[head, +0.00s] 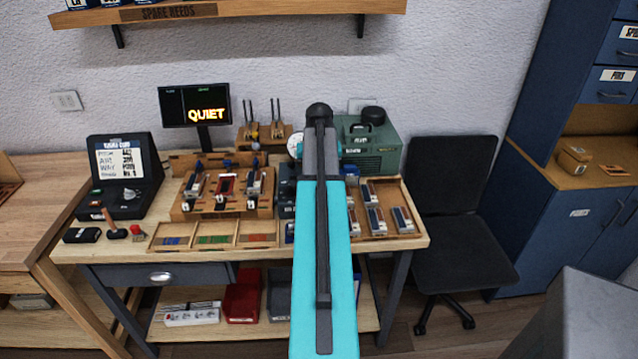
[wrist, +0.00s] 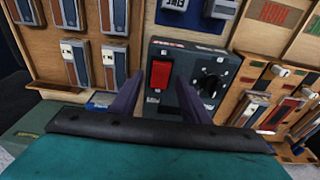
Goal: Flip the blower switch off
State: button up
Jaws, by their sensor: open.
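The red blower switch (wrist: 160,74) is a rocker on a dark grey control box (wrist: 185,60), beside a black round knob (wrist: 209,84) in the wrist view. I cannot tell which side of it is pressed. In the head view my arm hides the gripper and the switch; only the left part of the control box (head: 286,186) shows.
A green machine (head: 372,150) with a round gauge stands behind my arm. A wooden tray (head: 400,234) of reed blocks lies right of the box, and a wooden rack (head: 196,210) stands left. A screen (head: 194,105) reads QUIET. A black chair (head: 455,190) stands right.

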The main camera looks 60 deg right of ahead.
notch_tip(320, 180, up, 13)
jog(key=s+a+b, duration=0.1)
jog(key=b, duration=0.1)
jog(key=shift+a+r, duration=0.15)
jog(key=shift+a, duration=0.1)
dwell(0.5)
dwell(0.5)
